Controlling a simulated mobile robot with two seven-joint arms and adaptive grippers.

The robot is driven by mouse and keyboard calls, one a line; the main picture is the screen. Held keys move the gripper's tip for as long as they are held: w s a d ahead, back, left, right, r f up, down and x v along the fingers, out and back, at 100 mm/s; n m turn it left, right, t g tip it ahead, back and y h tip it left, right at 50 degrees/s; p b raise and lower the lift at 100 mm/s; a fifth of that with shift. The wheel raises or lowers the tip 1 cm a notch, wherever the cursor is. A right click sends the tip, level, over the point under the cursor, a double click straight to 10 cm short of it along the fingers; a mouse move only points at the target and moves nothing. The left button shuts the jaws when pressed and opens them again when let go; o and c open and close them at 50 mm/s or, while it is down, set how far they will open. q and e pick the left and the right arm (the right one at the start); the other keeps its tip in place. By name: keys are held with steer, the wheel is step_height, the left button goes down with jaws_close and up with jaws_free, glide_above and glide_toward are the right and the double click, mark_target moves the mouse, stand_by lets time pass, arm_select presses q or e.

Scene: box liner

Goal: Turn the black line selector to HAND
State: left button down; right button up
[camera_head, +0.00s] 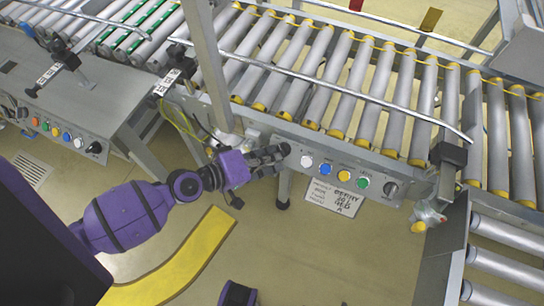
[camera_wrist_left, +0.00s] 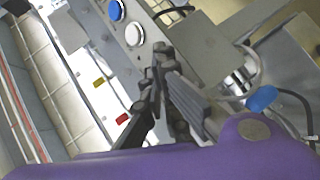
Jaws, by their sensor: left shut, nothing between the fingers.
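A dark round selector knob (camera_head: 390,188) sits at the right end of the near conveyor's grey control panel (camera_head: 325,166); its pointer setting is too small to read. Another black knob (camera_head: 96,148) is on the left panel. I cannot tell from the labels which one is the black line's. My left gripper (camera_head: 284,152) is shut and empty at the left end of the near panel, left of the white button (camera_head: 306,161) and well apart from that panel's knob. In the left wrist view the closed fingers (camera_wrist_left: 160,50) are beside the white button (camera_wrist_left: 134,34). My right gripper is not in view.
Blue (camera_head: 325,169), yellow (camera_head: 345,176) and green (camera_head: 362,182) buttons lie between the white button and the near knob. A rail (camera_head: 330,83) runs above the rollers. Open floor lies in front.

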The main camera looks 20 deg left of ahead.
arm_select(q)
steer(key=shift+r, duration=0.1)
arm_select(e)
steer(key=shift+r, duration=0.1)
arm_select(q)
steer(key=shift+r+p, duration=0.75)
steer(key=shift+p, duration=0.05)
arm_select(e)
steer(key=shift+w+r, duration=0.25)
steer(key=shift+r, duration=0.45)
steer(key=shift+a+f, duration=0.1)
